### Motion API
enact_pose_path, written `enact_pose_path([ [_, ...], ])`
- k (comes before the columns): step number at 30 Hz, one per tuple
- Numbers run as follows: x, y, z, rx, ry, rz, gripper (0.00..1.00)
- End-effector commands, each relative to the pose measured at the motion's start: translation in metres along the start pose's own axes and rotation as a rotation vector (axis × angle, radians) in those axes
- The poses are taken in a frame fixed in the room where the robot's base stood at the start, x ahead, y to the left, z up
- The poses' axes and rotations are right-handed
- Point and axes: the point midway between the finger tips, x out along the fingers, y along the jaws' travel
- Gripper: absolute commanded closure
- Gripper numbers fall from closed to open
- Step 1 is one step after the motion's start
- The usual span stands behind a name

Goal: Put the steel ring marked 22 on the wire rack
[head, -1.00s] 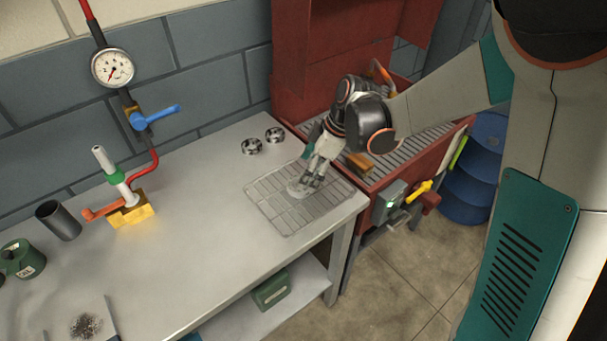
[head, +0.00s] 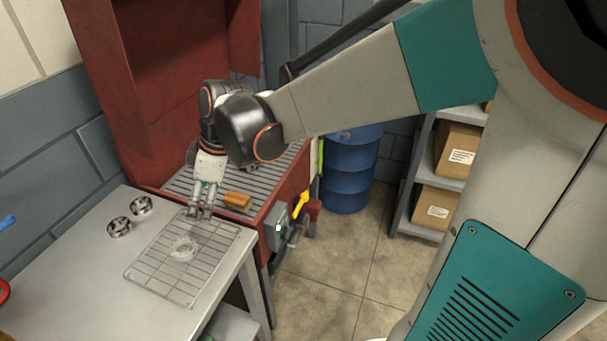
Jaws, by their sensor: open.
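A pale steel ring (head: 184,248) lies flat on the wire rack (head: 150,273), near its middle; any mark on it is too small to read. The rack lies on the grey bench top close to its right end. My gripper (head: 201,213) is open and empty, pointing down just above the far edge of the rack, behind the ring and apart from it.
Two dark-and-silver ring-shaped parts (head: 130,217) sit on the bench (head: 75,262) left of the rack. A red cabinet with a slatted grey tray stands behind; a brown block (head: 237,201) lies on the slats. A blue drum (head: 352,170) and shelves with cardboard boxes (head: 455,150) stand at right.

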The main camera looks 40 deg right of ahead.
Motion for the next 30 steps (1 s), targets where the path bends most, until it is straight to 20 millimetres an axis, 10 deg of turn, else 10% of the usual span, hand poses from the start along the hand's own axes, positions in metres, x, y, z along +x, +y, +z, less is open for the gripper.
enact_pose_path([
  [15,-0.084,-0.062,0.086,0.613,0.090,0.315,0.24],
  [30,-0.098,-0.086,0.128,0.896,0.216,0.445,0.24],
])
